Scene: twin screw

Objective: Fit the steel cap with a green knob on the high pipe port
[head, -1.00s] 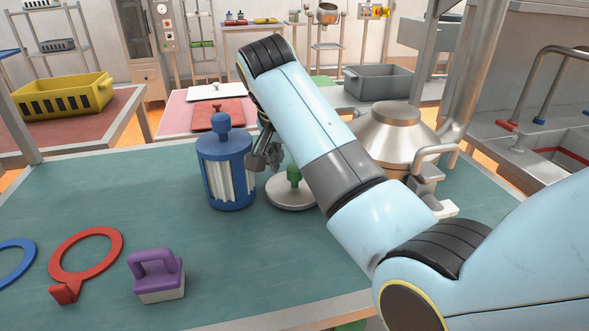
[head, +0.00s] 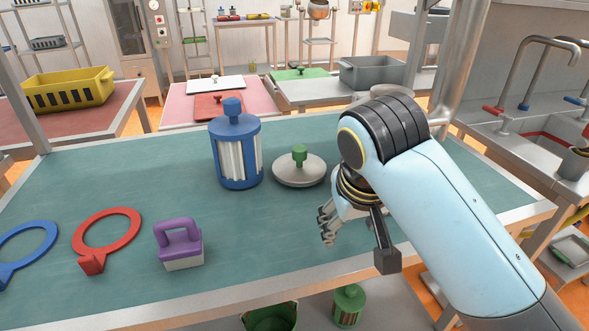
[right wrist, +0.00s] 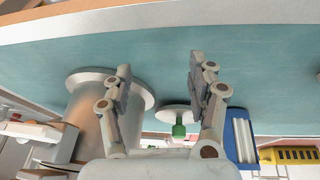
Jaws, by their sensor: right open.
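The steel cap (head: 312,174) is a shallow round disc with a green knob (head: 299,154) on top. It lies on the green table, right of a blue canister. It also shows, upside down, in the right wrist view (right wrist: 170,110). My right gripper (head: 328,223) is open and empty above the table, nearer the front edge and right of the cap, not touching it. In the right wrist view its fingers (right wrist: 158,76) are spread, with the cap beyond the gap. I cannot make out the high pipe port. My left gripper is out of view.
The blue canister (head: 237,155) stands close left of the cap. A steel vessel (right wrist: 92,112) stands on the cap's other side, mostly hidden behind my arm in the head view. A red ring (head: 128,220), a blue ring (head: 38,228) and a purple-handled block (head: 182,262) lie at front left.

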